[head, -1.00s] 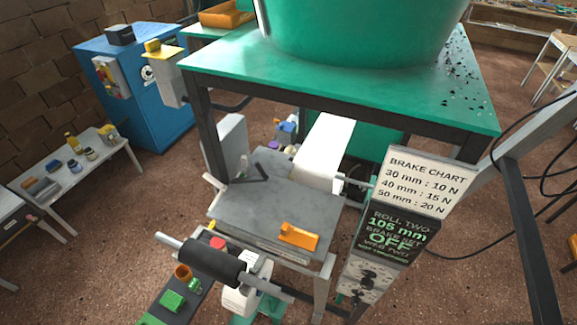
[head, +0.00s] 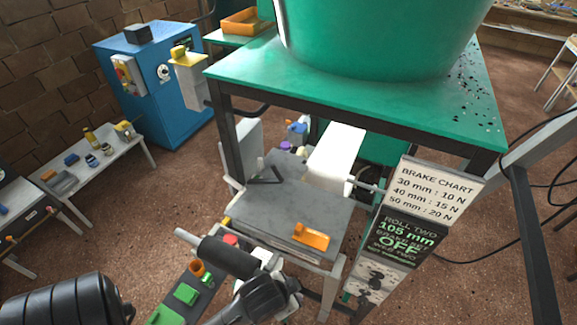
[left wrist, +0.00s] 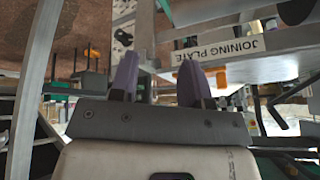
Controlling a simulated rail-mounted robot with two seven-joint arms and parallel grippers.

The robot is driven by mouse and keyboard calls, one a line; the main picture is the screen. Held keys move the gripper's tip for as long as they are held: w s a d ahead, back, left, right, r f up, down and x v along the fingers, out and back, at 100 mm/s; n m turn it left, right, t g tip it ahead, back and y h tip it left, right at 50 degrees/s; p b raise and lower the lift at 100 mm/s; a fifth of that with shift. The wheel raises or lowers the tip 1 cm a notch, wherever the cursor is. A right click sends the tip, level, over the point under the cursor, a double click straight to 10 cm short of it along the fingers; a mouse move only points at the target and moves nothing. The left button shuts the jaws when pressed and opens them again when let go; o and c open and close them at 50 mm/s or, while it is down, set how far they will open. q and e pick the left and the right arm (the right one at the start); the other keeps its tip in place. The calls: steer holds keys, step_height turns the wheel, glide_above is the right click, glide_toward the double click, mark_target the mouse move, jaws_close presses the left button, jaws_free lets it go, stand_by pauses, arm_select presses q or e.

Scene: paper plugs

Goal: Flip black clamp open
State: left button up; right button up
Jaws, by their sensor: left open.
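A thin, black, angled piece (head: 265,178), apparently the black clamp, lies at the back left of the grey joining plate (head: 295,205). Its exact pose is too small to tell. In the left wrist view, my left gripper (left wrist: 158,85) has two purple fingertips spread apart with nothing between them. They are just below the plate's front edge with the label "JOINING PLATE" (left wrist: 232,47). In the head view, dark parts of my left arm show at the bottom, but the fingertips cannot be made out. My right gripper is in neither view.
An orange block (head: 311,236) sits at the plate's front right. A green table (head: 400,100) overhangs the back.

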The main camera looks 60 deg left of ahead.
mark_target(277, 173)
arm_select(q)
steer(key=w+a+r+y+p, duration=0.1)
steer(key=w+a+r+y, duration=0.1)
steer(key=w+a+y, duration=0.1)
steer(key=w+a+r+m+g+y+p, duration=0.1)
steer(key=w+a+y+p, duration=0.1)
steer(key=w+a, duration=0.3)
steer(key=w+a+r+m+g+y+p, duration=0.1)
steer(key=w+a+r+y+p, duration=0.1)
steer(key=w+a+y, duration=0.2)
steer(key=shift+w+a+r+y, duration=0.15)
steer(key=shift+w+a+r, duration=0.05)
steer(key=shift+a, duration=0.35)
steer(key=shift+w+a+r+y, duration=0.15)
steer(key=shift+w+a, duration=0.05)
steer(key=shift+a, duration=0.3)
steer(key=w+a+m+y, duration=0.1)
steer(key=a+m+y, duration=0.1)
steer(key=a+m, duration=0.2)
steer(key=w+a+r+m+y+p, duration=0.1)
steer(key=a+m+y, duration=0.1)
steer(key=a+m, duration=0.2)
steer(key=w+a+r+m+y+p, duration=0.1)
steer(key=a+m+y, duration=0.1)
steer(key=a+m, duration=0.3)
steer(key=shift+w+a+y, duration=0.2)
steer(key=shift+a+y, duration=0.2)
steer(key=shift+a, duration=0.85)
steer(key=shift+x, duration=0.85)
steer(key=shift+f, duration=0.15)
